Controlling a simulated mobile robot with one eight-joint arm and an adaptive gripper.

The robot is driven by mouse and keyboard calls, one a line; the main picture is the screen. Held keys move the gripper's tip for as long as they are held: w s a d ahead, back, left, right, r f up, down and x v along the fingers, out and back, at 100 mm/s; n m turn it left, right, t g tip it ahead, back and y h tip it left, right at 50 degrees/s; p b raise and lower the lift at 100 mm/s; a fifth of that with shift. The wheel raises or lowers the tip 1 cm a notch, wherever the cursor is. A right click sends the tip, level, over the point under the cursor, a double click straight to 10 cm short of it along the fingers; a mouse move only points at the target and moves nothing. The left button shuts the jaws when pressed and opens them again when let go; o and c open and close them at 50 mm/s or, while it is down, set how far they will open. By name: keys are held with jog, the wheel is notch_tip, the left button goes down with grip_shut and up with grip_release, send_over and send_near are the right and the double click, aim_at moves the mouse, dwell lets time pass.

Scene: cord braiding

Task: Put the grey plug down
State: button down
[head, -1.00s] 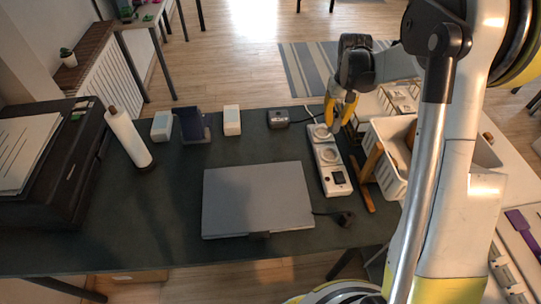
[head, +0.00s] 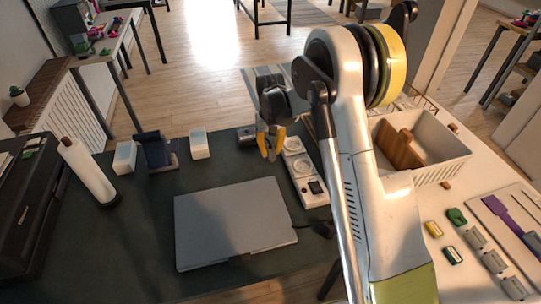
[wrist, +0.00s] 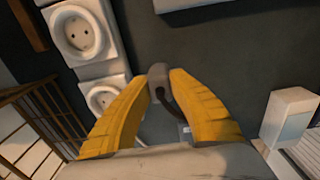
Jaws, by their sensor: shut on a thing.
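My gripper (head: 270,145) has its yellow fingers closed in on the grey plug (wrist: 158,78). In the wrist view the plug shows between the fingertips, with a dark cord behind it. In the head view the fingers hide the plug. The gripper hangs over the dark table (head: 130,235), just left of the far end of the white power strip (head: 313,190). In the wrist view the strip (wrist: 100,62) lies to the left of the plug, apart from it, and its visible round sockets look empty.
A closed grey laptop (head: 235,222) lies in front of the gripper. A small dark box (head: 246,137) is behind left, with white boxes (head: 199,144) further left. A white basket (head: 440,150) stands to the right.

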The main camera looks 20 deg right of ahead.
jog(key=shift+f, duration=0.55)
jog(key=shift+f, duration=0.2)
jog(key=c, duration=1.3)
grip_release()
jog(key=shift+c, duration=0.2)
jog(key=shift+r, duration=0.2)
